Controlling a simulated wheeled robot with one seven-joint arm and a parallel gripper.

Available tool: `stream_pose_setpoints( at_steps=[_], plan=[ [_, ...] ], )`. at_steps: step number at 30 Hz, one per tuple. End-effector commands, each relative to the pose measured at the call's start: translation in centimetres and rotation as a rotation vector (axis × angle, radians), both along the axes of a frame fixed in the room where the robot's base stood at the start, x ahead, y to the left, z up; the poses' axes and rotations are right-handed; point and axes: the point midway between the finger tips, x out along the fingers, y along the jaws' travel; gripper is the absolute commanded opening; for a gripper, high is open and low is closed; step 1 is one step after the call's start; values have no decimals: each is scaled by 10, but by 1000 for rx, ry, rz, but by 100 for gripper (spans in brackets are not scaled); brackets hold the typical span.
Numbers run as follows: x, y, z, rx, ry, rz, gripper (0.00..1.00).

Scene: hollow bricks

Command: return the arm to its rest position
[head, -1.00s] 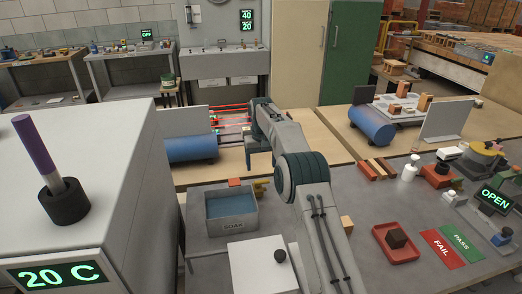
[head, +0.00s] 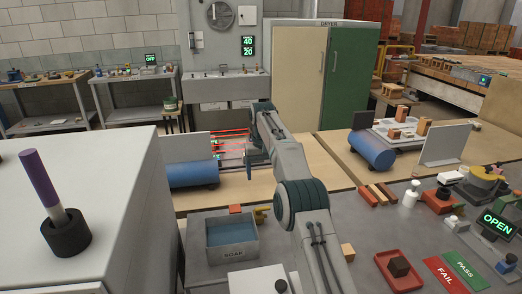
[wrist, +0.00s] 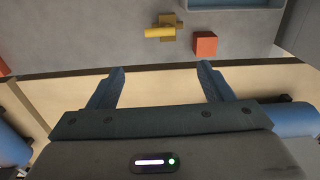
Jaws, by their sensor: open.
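My gripper shows in the wrist view (wrist: 160,85), with two blue-grey fingers spread wide apart and nothing between them. It hangs over the pale wooden bench top, close to the edge of the grey table. In the head view my arm reaches forward from the bottom centre and bends at a dark ribbed joint. Its far end (head: 254,160) is over the wooden bench, beside the blue roller on the left.
A white box with a purple-handled tool (head: 42,185) fills the left.

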Motion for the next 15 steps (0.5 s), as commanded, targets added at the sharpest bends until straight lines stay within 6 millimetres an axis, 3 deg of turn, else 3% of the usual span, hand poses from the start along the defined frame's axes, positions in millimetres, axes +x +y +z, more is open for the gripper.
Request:
stream_pose_setpoints(
  at_steps=[8,15],
  plan=[
    [-26,-19,58,2,-45,-14,74],
    [-68,-41,102,2,-88,-33,74]
  ],
)
